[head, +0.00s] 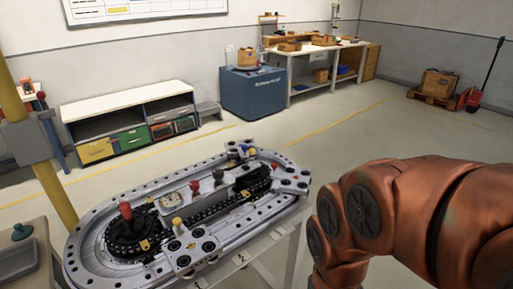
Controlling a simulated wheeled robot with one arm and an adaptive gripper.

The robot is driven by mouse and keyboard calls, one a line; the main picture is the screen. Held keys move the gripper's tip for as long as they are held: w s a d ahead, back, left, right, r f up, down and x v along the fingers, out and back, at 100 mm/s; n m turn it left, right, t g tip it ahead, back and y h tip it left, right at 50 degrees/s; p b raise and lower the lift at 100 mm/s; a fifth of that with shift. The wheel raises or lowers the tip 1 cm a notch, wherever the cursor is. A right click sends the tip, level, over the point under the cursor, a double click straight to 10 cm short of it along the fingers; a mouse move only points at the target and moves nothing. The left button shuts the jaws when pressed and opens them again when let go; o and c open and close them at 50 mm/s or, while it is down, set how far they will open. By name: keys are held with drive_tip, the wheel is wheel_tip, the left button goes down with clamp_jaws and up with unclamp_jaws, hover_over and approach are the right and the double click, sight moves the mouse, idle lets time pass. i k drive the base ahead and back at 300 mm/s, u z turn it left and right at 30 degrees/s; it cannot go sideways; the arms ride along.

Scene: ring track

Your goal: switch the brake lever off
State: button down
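The ring track (82,253) is a grey oval assembly with bolt holes around its rim, on a stand at lower left. A red-knobbed lever (126,211) stands upright on a black round base at its left end. A yellow knob (177,222) stands near the front edge. Small red (195,186) and black (218,175) knobs stand along the middle. More small coloured knobs sit at the far end. I cannot tell which of these is the brake lever or how it is set. My copper-coloured arm fills the right side, and my gripper is not in view.
A yellow post (50,185) rises close to the track's left side. A side table (30,225) with a grey tray stands at lower left. A low shelf (130,103), blue cabinet (253,92) and workbench stand farther back. Open floor lies behind the track.

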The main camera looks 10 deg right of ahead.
sight(252, 151)
drive_tip(key=k, duration=1.35)
drive_tip(key=u, duration=0.25)
drive_tip(key=i, duration=0.35)
drive_tip(key=u, duration=0.65)
drive_tip(key=i, duration=1.5)
drive_tip(key=z, duration=0.7)
